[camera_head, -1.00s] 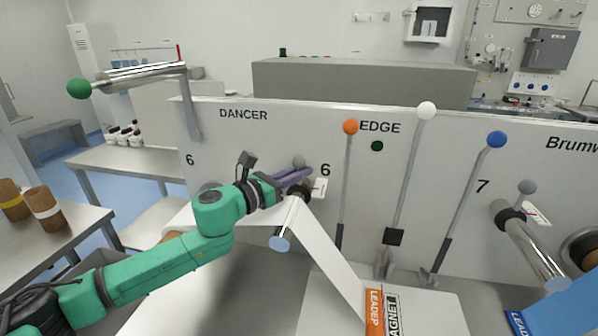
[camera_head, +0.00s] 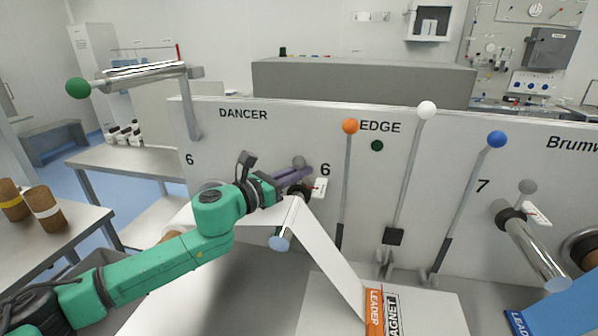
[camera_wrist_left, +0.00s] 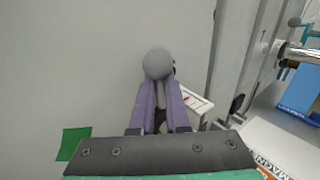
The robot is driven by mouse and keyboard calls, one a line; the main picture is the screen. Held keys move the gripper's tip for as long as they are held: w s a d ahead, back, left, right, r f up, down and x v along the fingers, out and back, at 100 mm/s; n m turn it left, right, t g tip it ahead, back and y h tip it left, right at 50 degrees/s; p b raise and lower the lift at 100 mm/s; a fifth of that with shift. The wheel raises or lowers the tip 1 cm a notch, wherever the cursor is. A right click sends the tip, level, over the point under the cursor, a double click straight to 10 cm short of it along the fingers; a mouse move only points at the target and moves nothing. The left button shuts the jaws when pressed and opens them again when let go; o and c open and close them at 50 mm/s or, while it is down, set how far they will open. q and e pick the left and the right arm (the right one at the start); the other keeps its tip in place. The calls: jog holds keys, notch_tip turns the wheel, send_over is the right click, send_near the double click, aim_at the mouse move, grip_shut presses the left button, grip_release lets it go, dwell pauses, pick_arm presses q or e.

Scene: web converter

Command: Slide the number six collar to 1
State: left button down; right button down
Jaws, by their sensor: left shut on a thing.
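The number six collar (camera_head: 300,190) is a dark ring on the roller beside the black 6 on the white panel. Its grey ball knob (camera_head: 299,161) stands up from it, and the knob (camera_wrist_left: 158,64) also shows in the left wrist view. My left gripper (camera_head: 300,173) has purple fingers, shut around the knob's stem just below the ball. A white scale card with a red mark (camera_head: 319,187) sits just right of the collar; the wrist view shows the card (camera_wrist_left: 195,102) too, its figures too small to read. The fingers hide part of the collar.
A white web runs from the roller (camera_head: 281,240) down to the orange LEADER block (camera_head: 374,312). Levers with orange (camera_head: 350,126), white (camera_head: 426,110) and blue (camera_head: 497,139) balls stand to the right. Another grey knob (camera_head: 527,187) is by the 7.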

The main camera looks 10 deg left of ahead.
pick_arm(q)
jog(key=shift+r, duration=0.3)
jog(key=shift+w+r+p, duration=0.1)
jog(key=shift+w+p, duration=0.25)
jog(key=shift+w, duration=0.25)
jog(key=c, duration=0.9)
grip_release()
jog(key=shift+s, duration=0.25)
jog(key=shift+f, duration=0.25)
